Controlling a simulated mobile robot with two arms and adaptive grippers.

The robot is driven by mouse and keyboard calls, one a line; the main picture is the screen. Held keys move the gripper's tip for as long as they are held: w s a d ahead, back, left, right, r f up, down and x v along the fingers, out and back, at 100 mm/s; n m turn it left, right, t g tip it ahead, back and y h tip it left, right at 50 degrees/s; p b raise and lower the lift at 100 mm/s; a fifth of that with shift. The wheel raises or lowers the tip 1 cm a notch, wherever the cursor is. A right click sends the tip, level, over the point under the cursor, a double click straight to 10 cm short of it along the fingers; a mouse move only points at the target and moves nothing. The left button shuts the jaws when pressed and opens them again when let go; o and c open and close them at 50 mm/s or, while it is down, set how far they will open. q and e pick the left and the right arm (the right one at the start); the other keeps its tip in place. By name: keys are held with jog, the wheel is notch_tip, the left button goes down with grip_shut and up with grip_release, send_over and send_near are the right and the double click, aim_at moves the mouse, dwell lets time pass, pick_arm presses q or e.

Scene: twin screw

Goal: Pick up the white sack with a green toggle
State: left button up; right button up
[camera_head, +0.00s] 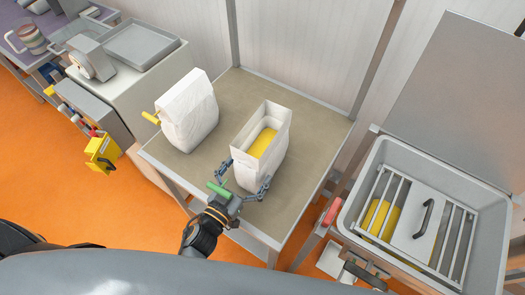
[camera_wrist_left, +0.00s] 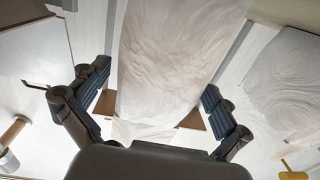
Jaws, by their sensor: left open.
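An open-topped white sack (camera_head: 272,158) with yellow content inside stands upright on the table, right of the middle. A green toggle (camera_head: 217,189) shows at its near side, by my gripper's palm. My left gripper (camera_head: 246,174) is open, with one finger on each side of this sack's lower part. In the left wrist view the sack (camera_wrist_left: 170,55) fills the space between the spread fingers of the left gripper (camera_wrist_left: 157,85). I cannot tell whether the fingers touch it. My right gripper is not in view.
A closed white sack (camera_head: 188,112) with a yellow toggle (camera_head: 151,118) stands left on the same table (camera_head: 212,160). A grey sink-like bin (camera_head: 470,185) with a rack and yellow material is at right. A machine (camera_head: 92,58) stands at upper left.

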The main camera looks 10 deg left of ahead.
pick_arm(q)
jog(key=p+x, duration=0.1)
jog(key=x, duration=0.4)
jog(key=shift+d, duration=0.1)
jog(key=c, duration=1.3)
jog(key=shift+r, duration=0.2)
jog(key=shift+w, duration=0.1)
jog(key=c, duration=0.3)
